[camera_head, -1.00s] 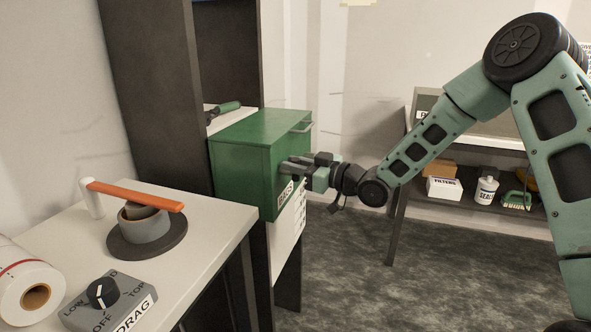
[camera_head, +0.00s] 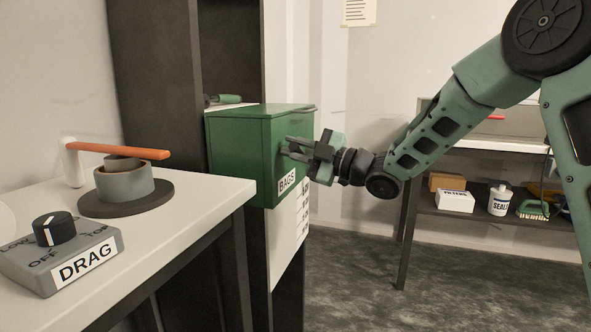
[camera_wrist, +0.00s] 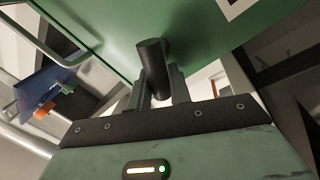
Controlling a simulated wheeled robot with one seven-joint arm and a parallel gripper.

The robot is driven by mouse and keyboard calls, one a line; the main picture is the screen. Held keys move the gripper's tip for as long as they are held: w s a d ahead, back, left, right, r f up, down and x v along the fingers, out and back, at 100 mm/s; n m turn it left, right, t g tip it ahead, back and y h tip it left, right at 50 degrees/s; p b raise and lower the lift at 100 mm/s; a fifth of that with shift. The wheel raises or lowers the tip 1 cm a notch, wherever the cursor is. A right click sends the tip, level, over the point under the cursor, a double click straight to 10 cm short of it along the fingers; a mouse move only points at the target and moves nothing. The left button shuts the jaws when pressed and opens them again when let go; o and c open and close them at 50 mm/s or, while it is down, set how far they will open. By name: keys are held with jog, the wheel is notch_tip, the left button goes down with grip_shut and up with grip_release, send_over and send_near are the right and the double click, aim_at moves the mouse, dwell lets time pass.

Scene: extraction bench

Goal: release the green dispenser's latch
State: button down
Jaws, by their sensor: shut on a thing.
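The green dispenser (camera_head: 240,158) is a box with a "BAGS" label (camera_head: 287,181) on its front, at the middle of the head view. In the wrist view its green front (camera_wrist: 200,28) fills the top. A dark cylindrical knob, seemingly the latch (camera_wrist: 152,62), stands out from that front. My gripper (camera_head: 286,146) is at the dispenser's front, above the label. In the wrist view my gripper's fingers (camera_wrist: 161,85) are shut on the knob, one on each side. The knob's contact with the fingers is partly hidden in the head view.
A bench at left holds a grey "DRAG" dial box (camera_head: 62,262) and a grey cup (camera_head: 125,183) under an orange lever (camera_head: 118,151). A shelf at right holds a white box (camera_head: 455,201) and a bottle (camera_head: 499,200). Floor between is clear.

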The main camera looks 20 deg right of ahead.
jog(key=n+b, duration=0.1)
jog(key=f+n+b, duration=0.1)
jog(key=b, duration=0.1)
jog(key=n+b, duration=0.2)
jog(key=shift+s+a+f+g+y, duration=0.1)
jog(key=shift+s+f+g+y, duration=0.05)
jog(key=shift+f+g+y, duration=0.2)
jog(key=n+g+y+b, duration=0.1)
jog(key=n+b, duration=0.2)
jog(key=b, duration=0.1)
jog(key=shift+r+n+b, duration=0.1)
jog(key=shift+n+b, duration=0.2)
jog(key=shift+n, duration=0.1)
jog(key=c, duration=1.3)
grip_release()
jog(key=shift+c, duration=0.2)
jog(key=p+v, duration=0.2)
jog(key=v, duration=1.5)
jog(key=shift+s+p, duration=0.2)
jog(key=shift+p, duration=0.1)
